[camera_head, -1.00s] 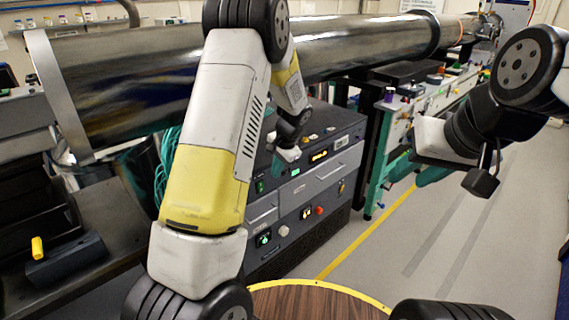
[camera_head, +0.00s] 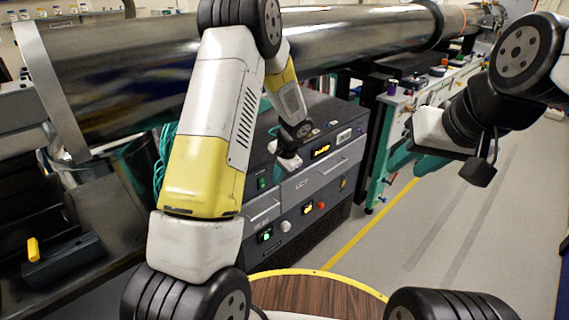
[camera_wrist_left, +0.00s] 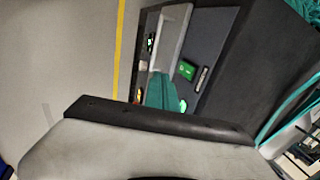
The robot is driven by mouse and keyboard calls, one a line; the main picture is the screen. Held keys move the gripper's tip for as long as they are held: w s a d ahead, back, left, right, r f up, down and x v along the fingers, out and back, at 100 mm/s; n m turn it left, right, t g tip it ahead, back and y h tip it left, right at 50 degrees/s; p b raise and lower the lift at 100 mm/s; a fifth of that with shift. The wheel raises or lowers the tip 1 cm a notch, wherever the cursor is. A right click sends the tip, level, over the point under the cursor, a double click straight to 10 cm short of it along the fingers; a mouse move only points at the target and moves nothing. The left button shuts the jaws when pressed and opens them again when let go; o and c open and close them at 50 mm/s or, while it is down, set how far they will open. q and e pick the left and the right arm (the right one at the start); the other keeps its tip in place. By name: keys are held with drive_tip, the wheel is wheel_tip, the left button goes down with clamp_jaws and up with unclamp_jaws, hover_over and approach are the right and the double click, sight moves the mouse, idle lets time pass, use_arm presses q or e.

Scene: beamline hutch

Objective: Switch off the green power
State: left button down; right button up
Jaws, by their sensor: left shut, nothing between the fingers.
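A green switch (camera_head: 262,183) is on the left of the upper dark rack unit's front; it also shows bright green in the left wrist view (camera_wrist_left: 187,70). A second green-lit switch (camera_head: 265,236) is on the lower unit; it is small in the wrist view (camera_wrist_left: 151,42). My left gripper (camera_head: 289,162) is in front of the upper unit, to the right of its green switch. Its teal fingers (camera_wrist_left: 165,92) are together and empty, apart from the upper switch in the picture.
The lower unit also has a white knob (camera_head: 285,226), an amber switch (camera_head: 307,210) and a red button (camera_head: 321,205). An amber display (camera_head: 320,151) is on the upper unit. A large metal pipe (camera_head: 130,80) runs above. A round wooden top (camera_head: 310,292) is in front. Floor at right is clear.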

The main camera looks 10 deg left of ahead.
sight(262, 183)
use_arm(q)
drive_tip(key=w+a+f, duration=0.1)
drive_tip(key=f, duration=0.1)
drive_tip(key=w+a+f, duration=0.1)
drive_tip(key=a+f, duration=0.1)
drive_tip(key=w+a+f, duration=0.1)
drive_tip(key=f, duration=0.1)
drive_tip(key=shift+w+a+f, duration=0.1)
drive_tip(key=shift+w+a, duration=0.25)
drive_tip(key=shift+w+a+f, duration=0.1)
drive_tip(key=shift+w+a, duration=0.05)
drive_tip(key=shift+a, duration=0.05)
